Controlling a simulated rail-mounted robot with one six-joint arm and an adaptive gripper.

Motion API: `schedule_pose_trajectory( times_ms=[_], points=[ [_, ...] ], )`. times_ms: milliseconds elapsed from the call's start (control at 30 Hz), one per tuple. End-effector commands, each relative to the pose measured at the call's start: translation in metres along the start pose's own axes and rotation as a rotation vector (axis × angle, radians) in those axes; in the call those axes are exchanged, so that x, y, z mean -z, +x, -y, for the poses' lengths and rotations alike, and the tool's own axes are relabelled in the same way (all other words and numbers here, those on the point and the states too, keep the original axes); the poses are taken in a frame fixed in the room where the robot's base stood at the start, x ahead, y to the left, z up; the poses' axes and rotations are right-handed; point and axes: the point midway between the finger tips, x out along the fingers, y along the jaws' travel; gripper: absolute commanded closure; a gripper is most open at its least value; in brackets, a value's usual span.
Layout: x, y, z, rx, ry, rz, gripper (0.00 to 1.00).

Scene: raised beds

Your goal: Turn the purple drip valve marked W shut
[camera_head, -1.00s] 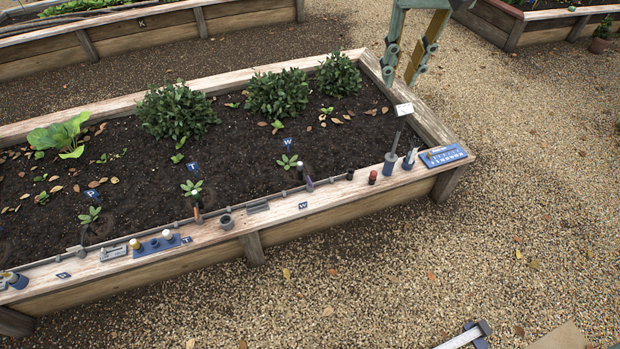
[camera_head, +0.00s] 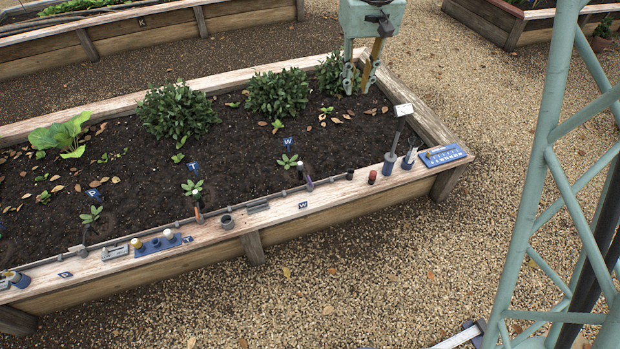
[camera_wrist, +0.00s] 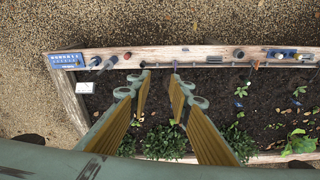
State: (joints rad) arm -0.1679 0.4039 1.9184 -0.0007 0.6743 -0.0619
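The purple drip valve (camera_head: 309,184) shows as a small, slim, upright purple piece at the near edge of the raised bed, behind the W label (camera_head: 303,205) on the plank. In the wrist view the purple valve (camera_wrist: 175,66) appears just beyond the tip of the right finger. Its exact handle angle is too small to tell. My gripper (camera_head: 360,85) hangs over the far right corner of the bed, by the rightmost bush, well apart from the valve. In the wrist view my gripper (camera_wrist: 160,77) has its two fingers spread, with nothing between them.
A blue W stake (camera_head: 287,142) stands by a seedling. Leafy bushes (camera_head: 278,93) fill the back.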

Motion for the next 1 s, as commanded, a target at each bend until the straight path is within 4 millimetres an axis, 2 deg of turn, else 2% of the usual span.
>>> schedule_pose_trajectory(
  times_ms=[400,1000],
  points=[
    [0.046,0.082,0.018,0.006,-0.036,0.033,0.81],
    [0.089,0.213,0.048,0.013,-0.086,0.075,0.81]
  ],
)
